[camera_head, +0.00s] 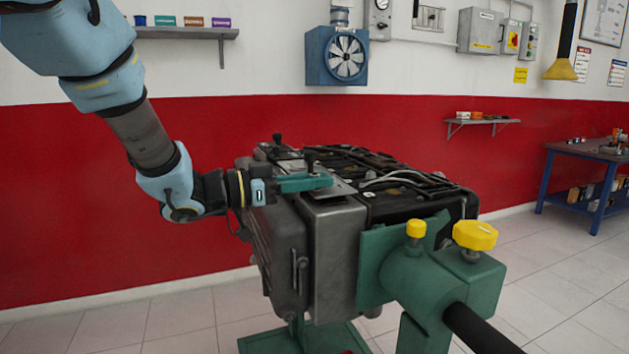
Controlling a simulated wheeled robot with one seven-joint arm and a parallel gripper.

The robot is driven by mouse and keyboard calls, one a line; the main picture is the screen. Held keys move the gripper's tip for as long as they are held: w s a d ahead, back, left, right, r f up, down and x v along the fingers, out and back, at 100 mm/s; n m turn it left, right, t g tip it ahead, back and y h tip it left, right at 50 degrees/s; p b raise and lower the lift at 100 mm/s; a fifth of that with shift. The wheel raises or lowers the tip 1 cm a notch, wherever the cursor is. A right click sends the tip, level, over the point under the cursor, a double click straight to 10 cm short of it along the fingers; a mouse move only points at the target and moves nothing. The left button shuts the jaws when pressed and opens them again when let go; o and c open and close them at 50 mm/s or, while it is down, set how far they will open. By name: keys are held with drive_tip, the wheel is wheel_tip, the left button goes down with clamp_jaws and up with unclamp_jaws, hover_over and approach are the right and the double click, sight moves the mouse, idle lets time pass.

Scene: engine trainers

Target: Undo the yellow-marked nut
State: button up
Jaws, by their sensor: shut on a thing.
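The engine (333,245) is a dark grey block on a green stand, with a flat metal plate on its near left top. My gripper (328,180) has teal fingers and reaches in from the left over that plate. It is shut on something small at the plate. A dark upright part (310,158) rises right at the fingers, its lower end hidden by them. A similar dark upright part (277,139) stands farther back on the engine's top. I cannot make out a yellow mark on either, so the yellow-marked nut is not clearly seen.
The green stand (405,278) carries two yellow knobs (475,235) and (416,229) and a black bar (480,330) at the front right. Hoses (400,178) cross the engine's top. A blue workbench (590,155) stands far right. The floor left of the engine is clear.

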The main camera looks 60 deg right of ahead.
clamp_jaws()
